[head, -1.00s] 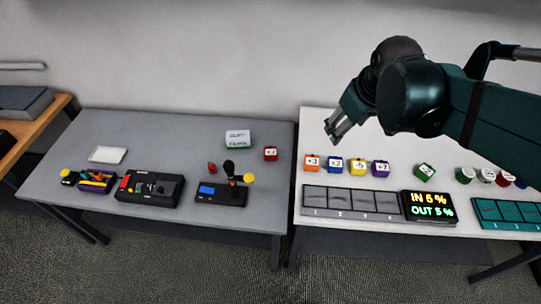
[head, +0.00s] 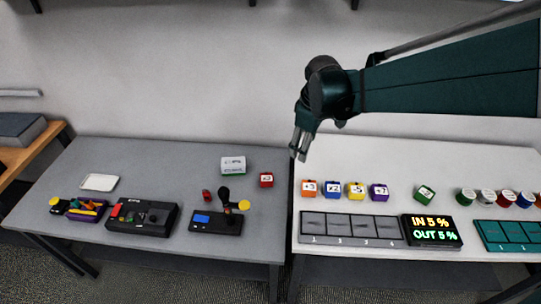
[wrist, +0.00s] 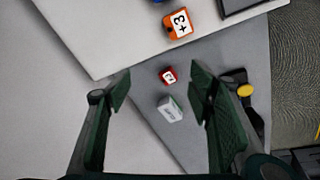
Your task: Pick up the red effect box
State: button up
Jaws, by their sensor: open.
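The red effect box (head: 266,180) is a small cube with a white label on top. It sits on the grey table near its right edge, and also shows in the wrist view (wrist: 168,75), between my fingers in the picture but well below them. My gripper (head: 298,154) is open and empty. In the head view it hangs above the gap between the two tables, a little right of the red box. Both fingers show spread apart in the wrist view (wrist: 161,88).
A white-and-green box (head: 233,164) stands left of the red box. An orange +3 box (head: 309,188) leads a row of coloured boxes on the white table (head: 390,155). A grey slot tray (head: 350,241) lies in front. A black device with a knob (head: 216,222) stands nearer the front.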

jog(key=w+a+f+n+g+b, duration=0.1)
jog(key=w+a+f+n, duration=0.1)
jog(key=w+a+f, duration=0.3)
jog(key=w+a+f+n+b, duration=0.1)
jog(key=a+f+n, duration=0.15)
jog(key=f, duration=0.35)
jog(key=n+g+b, duration=0.1)
jog(key=n+g, duration=0.1)
jog(key=n, duration=0.1)
send_over(267, 177)
jog(key=shift+h, duration=0.3)
notch_tip(267, 177, down, 11)
jog(key=shift+a+r, duration=0.15)
jog(key=shift+r, duration=0.05)
jog(key=shift+s, duration=0.1)
jog(key=shift+f+b, duration=0.35)
jog(key=shift+f, duration=0.95)
jog(key=shift+f+b, duration=0.7)
jog(key=shift+f, duration=1.9)
jog(key=c, duration=1)
